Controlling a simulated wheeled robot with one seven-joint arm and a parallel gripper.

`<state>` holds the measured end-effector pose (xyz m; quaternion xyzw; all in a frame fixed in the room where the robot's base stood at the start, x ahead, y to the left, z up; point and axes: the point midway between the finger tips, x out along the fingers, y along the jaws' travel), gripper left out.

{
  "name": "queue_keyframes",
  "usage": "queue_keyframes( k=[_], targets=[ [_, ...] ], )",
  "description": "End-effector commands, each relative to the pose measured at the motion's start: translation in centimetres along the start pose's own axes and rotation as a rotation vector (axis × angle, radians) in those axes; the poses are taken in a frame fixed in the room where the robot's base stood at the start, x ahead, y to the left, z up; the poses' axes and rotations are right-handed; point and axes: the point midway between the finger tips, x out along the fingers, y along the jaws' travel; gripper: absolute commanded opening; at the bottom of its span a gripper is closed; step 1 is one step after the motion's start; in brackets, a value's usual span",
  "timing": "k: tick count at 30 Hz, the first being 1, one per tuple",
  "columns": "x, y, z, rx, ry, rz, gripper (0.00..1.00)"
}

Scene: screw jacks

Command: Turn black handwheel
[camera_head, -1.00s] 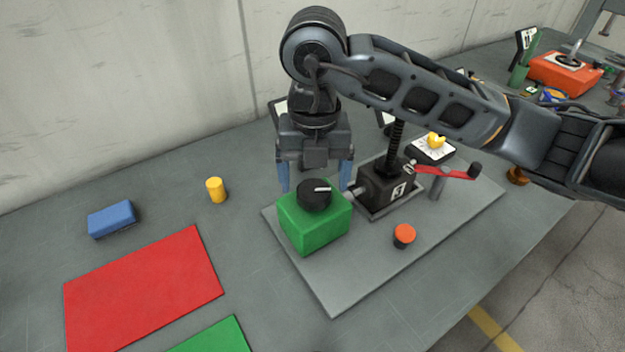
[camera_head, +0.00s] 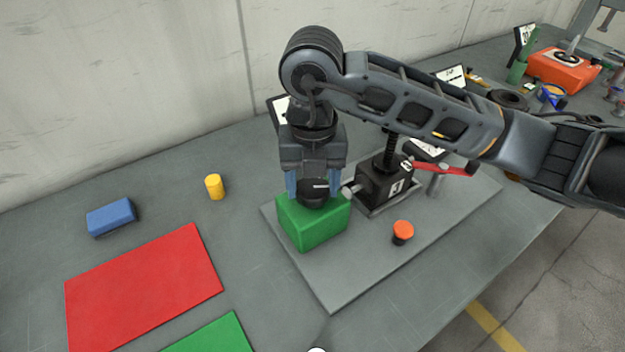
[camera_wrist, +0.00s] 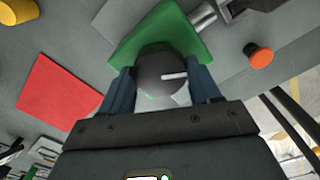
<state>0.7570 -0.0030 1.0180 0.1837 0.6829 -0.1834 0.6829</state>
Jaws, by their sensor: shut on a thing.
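The black handwheel (camera_head: 313,193) sits on top of a green box (camera_head: 318,226) on the grey base plate. A white line marks its top. My gripper (camera_head: 312,188) points down over the box, with its blue fingers on either side of the handwheel, shut on it. In the wrist view the handwheel (camera_wrist: 165,74) lies between the two fingers, its white mark pointing right. The far side of the handwheel is hidden in the head view.
Beside the box stands a black screw jack (camera_head: 384,184) with a red crank arm (camera_head: 445,168). An orange-capped button (camera_head: 403,231) is in front. A yellow cylinder (camera_head: 214,187), blue block (camera_head: 111,217) and red mat (camera_head: 145,290) lie left. My arm crosses above the jack.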

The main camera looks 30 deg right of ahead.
Motion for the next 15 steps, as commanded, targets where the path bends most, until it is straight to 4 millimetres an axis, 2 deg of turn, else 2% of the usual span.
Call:
queue_keyframes(
  k=[1, 3, 15],
  targets=[
    [-0.02, -0.03, 0.01, 0.0, 0.0, -0.001, 0.39],
    [-0.02, -0.03, 0.01, 0.0, 0.0, -0.001, 0.32],
    [0.34, -0.04, 0.08, -0.079, -0.003, -0.002, 0.32]
  ],
)
